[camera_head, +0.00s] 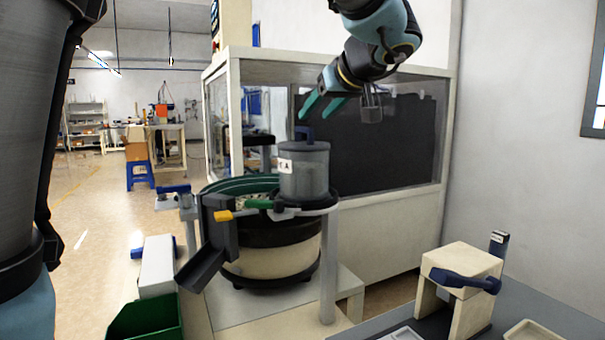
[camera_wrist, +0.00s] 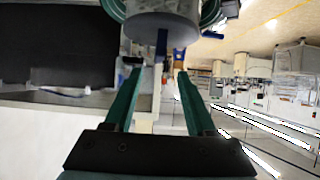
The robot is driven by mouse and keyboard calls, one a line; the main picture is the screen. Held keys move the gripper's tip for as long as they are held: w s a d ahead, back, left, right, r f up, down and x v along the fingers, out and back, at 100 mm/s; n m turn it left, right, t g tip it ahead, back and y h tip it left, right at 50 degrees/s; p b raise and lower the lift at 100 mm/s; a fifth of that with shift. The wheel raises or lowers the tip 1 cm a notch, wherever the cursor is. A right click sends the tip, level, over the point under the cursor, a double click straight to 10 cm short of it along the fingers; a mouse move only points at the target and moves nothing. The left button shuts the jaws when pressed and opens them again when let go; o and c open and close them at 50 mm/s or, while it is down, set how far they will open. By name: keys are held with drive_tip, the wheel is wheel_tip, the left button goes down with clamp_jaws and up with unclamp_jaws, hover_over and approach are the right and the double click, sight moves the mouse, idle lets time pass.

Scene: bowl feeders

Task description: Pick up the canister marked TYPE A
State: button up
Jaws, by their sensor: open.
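The canister (camera_head: 304,172) is a grey cylinder with a blue handle (camera_head: 304,133) on top. Its white label is partly visible and reads as ending in "A". It stands upright at the right side of the bowl feeder (camera_head: 270,262). My gripper (camera_head: 318,110) is open and empty, with its teal fingers above the canister and apart from the handle. In the wrist view the canister (camera_wrist: 165,22) is at the top edge, cut off. Its blue handle (camera_wrist: 162,42) appears beyond and between my fingertips (camera_wrist: 159,72).
A framed enclosure with a dark panel (camera_head: 385,145) stands close behind the feeder. A black chute (camera_head: 207,255) sticks out at the feeder's left, above a green bin (camera_head: 147,318). A beige block stand with a dark blue handle (camera_head: 465,281) is at the lower right.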

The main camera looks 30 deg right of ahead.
sight(304, 129)
drive_tip(key=p+x, duration=0.2)
drive_tip(key=x, duration=0.6)
drive_tip(key=shift+w+f, duration=0.15)
drive_tip(key=shift+f, duration=0.2)
drive_tip(key=shift+c, duration=0.3)
clamp_jaws()
idle(0.7)
